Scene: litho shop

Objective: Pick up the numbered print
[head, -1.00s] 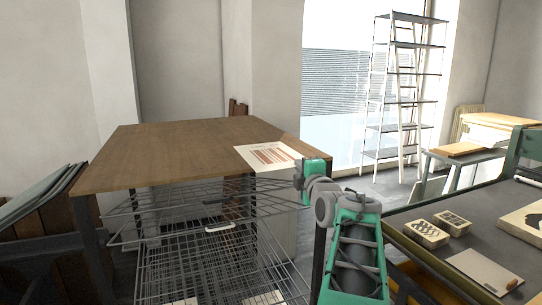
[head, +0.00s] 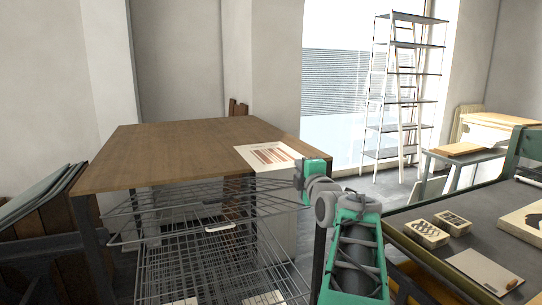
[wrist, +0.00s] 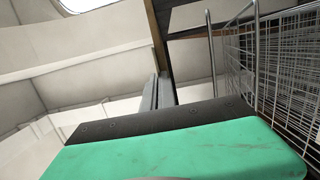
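A cream sheet with a reddish-brown printed block (head: 268,156) lies flat near the right front corner of the brown wooden tabletop (head: 170,155). I cannot read any number on it. In the head view, my green and grey arm rises at the right of the table. Its upper part is close to the print's right end, and my fingers cannot be made out there. In the wrist view, the two grey fingers of my gripper (wrist: 158,91) lie side by side with no clear gap and nothing between them. The print cannot be made out in the wrist view.
Wire rack shelves (head: 190,250) stick out below the tabletop; they also show in the wrist view (wrist: 285,60). At the right is a dark bench (head: 440,215) with two small boxes (head: 428,233) and a pale sheet (head: 484,269). Most of the tabletop is bare.

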